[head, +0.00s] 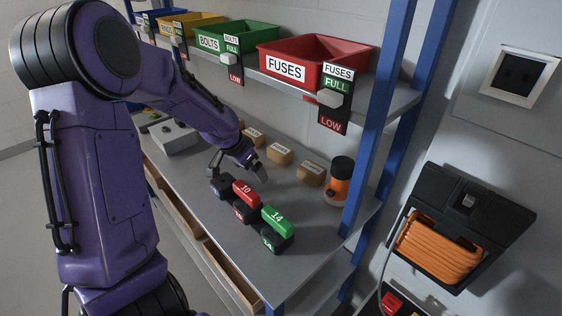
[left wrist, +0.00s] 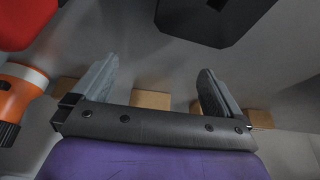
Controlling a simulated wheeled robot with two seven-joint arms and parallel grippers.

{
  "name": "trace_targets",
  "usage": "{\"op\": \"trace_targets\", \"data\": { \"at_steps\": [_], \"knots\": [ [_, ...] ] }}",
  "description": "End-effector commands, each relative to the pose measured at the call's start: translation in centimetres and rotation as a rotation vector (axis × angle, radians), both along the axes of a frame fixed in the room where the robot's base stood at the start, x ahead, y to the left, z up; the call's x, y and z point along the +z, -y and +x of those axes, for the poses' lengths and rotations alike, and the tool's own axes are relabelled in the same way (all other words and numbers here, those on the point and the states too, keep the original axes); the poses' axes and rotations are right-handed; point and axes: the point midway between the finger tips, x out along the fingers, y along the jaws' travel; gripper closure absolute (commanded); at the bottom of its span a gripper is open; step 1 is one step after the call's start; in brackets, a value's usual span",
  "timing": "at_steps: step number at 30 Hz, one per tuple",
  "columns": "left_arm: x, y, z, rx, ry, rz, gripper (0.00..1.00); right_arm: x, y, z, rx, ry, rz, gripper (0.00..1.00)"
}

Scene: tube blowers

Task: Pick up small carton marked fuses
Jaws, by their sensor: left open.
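Small brown cartons stand in a row on the grey bench: one at the back left (head: 252,135), one in the middle (head: 280,154) and one at the right (head: 311,172). Their labels are too small to read, so I cannot tell which is marked fuses. My left gripper (head: 238,171) is open and empty, pointing down in front of the row, close to the dark blocks. In the left wrist view its fingers (left wrist: 155,85) are spread, with a carton (left wrist: 150,99) showing between them beyond the palm. My right gripper is not in view.
Red (head: 245,191), green (head: 277,220) and dark blocks stand near the bench front. An orange cylinder with a black cap (head: 340,182) stands beside the right carton. A shelf above holds a red FUSES bin (head: 318,53) and other bins. A blue post (head: 378,120) bounds the right.

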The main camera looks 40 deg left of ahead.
Motion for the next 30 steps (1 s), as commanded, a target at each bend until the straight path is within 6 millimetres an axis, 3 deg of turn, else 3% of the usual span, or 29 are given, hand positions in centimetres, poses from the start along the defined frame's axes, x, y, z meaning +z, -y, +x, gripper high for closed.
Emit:
{"op": "trace_targets", "data": {
  "at_steps": [9,14,21,24,30],
  "knots": [
    [0.0,0.0,5.9,-0.003,-0.001,0.002,0.00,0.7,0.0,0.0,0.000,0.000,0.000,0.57],
    [0.1,0.0,7.6,-0.001,0.000,0.003,0.00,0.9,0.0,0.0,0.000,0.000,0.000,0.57],
    [0.0,0.0,12.1,-0.002,-0.001,0.002,0.00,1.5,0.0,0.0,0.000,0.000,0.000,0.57],
    [-1.0,0.0,12.3,0.000,-0.001,0.000,0.00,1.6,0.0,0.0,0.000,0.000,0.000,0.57],
    [-1.1,0.0,12.4,-0.001,0.001,0.000,0.00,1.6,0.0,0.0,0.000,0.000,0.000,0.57]
  ]
}}
